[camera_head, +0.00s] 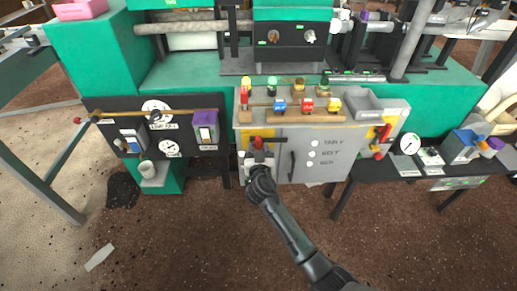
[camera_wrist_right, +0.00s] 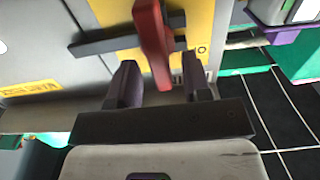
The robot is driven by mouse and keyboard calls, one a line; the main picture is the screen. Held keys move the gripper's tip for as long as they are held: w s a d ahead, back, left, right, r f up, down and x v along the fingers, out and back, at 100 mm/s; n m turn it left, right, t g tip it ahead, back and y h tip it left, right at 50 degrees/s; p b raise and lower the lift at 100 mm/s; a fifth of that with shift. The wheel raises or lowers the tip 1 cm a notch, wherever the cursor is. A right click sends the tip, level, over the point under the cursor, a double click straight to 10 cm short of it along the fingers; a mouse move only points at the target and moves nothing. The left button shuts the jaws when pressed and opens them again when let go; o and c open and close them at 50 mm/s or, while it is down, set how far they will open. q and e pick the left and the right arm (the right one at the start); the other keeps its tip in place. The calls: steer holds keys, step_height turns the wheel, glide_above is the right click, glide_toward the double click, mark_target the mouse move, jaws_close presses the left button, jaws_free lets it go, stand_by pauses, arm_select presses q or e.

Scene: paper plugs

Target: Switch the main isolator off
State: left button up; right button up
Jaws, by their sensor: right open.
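The main isolator appears to be the red handle (camera_head: 258,142) on a yellow plate at the left of the grey cabinet's front (camera_head: 325,172). In the right wrist view the red handle (camera_wrist_right: 152,40) stands in front of a dark bar (camera_wrist_right: 100,44) and the yellow plate (camera_wrist_right: 205,22). My right gripper (camera_head: 258,156) is at this handle. In the wrist view its two dark fingers (camera_wrist_right: 160,64) are apart, with the handle's lower end between them. I cannot tell whether they touch it. My left gripper is not in view.
A second red handle (camera_head: 383,133) is on the cabinet's right. Colored blocks (camera_head: 307,105) and a grey tray (camera_head: 374,104) sit on top. A black panel with gauges (camera_head: 157,107) is at left; a side table (camera_head: 440,160) is at right. The floor in front is mostly clear.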

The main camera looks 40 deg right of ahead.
steer(key=shift+w+d, duration=0.4)
steer(key=shift+w, duration=0.15)
steer(key=shift+c, duration=0.4)
jaws_close()
